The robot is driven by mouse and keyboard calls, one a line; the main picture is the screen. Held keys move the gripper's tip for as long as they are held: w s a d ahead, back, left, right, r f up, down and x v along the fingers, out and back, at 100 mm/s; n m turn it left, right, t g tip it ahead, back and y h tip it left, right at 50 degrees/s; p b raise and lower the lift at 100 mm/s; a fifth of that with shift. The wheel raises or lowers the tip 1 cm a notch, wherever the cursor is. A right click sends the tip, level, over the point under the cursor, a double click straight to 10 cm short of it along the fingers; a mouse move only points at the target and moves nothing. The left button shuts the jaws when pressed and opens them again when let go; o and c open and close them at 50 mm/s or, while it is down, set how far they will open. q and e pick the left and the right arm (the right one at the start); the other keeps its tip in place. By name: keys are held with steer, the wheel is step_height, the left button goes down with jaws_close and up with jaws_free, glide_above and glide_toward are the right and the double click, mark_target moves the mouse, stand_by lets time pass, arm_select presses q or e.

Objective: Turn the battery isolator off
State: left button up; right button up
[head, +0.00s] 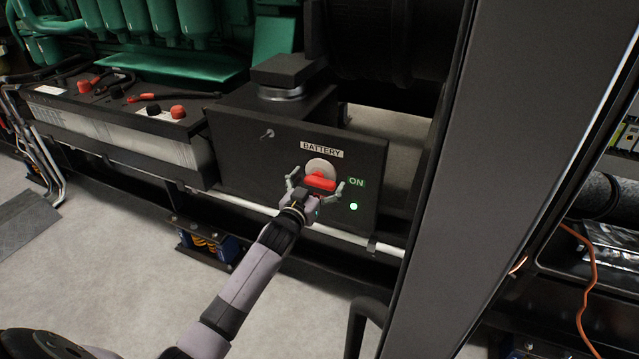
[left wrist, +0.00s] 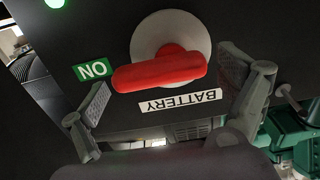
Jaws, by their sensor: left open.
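The battery isolator is a red handle (head: 320,183) on a pale round plate (head: 320,167), on the front of a dark box (head: 240,150). A BATTERY label (head: 322,150) sits above it, and a green ON label (head: 356,182) and a lit green lamp (head: 353,206) are to its right. My left gripper (head: 314,188) is open in front of the handle, one finger on each side. In the left wrist view the scene appears upside down; the red handle (left wrist: 160,72) lies between the open fingers, with visible space around it. Contact cannot be told. My right gripper is not in view.
Batteries (head: 130,110) with red and black terminal caps stand left of the box. A small toggle (head: 268,134) sticks out of the box front. A wide dark post (head: 530,120) rises on the right. Grey floor (head: 90,270) is open at lower left.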

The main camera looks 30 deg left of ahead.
arm_select(q)
steer(key=shift+w, duration=0.25)
steer(key=shift+c, duration=0.5)
steer(key=c, duration=1.1)
steer(key=shift+o, duration=0.2)
